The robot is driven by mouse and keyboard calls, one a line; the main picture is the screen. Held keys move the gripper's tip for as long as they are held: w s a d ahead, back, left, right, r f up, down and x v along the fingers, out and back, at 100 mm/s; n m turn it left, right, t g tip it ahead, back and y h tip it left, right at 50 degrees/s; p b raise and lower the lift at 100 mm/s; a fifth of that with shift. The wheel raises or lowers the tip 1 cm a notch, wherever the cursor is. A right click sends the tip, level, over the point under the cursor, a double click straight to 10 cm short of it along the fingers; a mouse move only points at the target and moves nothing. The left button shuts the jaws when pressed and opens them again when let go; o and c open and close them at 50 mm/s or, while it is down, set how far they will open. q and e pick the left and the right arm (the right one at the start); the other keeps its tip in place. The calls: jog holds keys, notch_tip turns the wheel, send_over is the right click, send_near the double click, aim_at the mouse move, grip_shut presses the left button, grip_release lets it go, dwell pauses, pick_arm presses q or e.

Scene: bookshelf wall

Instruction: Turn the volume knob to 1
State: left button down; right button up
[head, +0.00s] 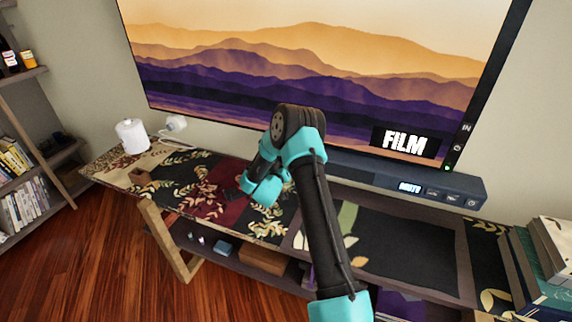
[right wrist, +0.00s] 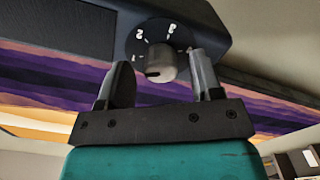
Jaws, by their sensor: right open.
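In the right wrist view, the volume knob (right wrist: 161,62) is a grey round knob on a dark dial (right wrist: 137,38) marked with white numbers. I make out a 2, what looks like a 3, and a mark at the left that looks like 1. A dark pointer line on the knob faces the lower left of the picture. My right gripper (right wrist: 159,59) is open, with one finger on each side of the knob; I cannot tell if either touches it. My left gripper is out of view.
The dark soundbar (head: 455,187) with a small lit display (head: 409,188) lies below the large television (head: 300,65). Books (head: 545,265) are stacked at the right.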

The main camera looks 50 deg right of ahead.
jog(key=v, duration=1.6)
jog(key=a+f+n+t+y, duration=0.1)
jog(key=a+f+y, duration=0.1)
jog(key=w+a+f+t+y, duration=0.1)
jog(key=a+f+y, duration=0.1)
jog(key=w+a+f+n+y, duration=0.1)
jog(key=a+f+y, duration=0.1)
jog(key=a, duration=0.1)
jog(key=shift+w+f+n+t+y, duration=0.15)
jog(key=shift+f+n+t+y, duration=0.15)
jog(key=shift+f+t, duration=0.1)
jog(key=s+a+f+n+y, duration=0.2)
jog(key=s+a+f+y, duration=0.1)
jog(key=a+f+y, duration=0.4)
jog(key=s+a+f+n+g+y, duration=0.1)
jog(key=s+a+g+y, duration=0.6)
jog(key=s+a, duration=0.7)
jog(key=shift+s+f+g, duration=0.7)
jog(key=shift+s+f, duration=0.2)
jog(key=shift+s, duration=0.05)
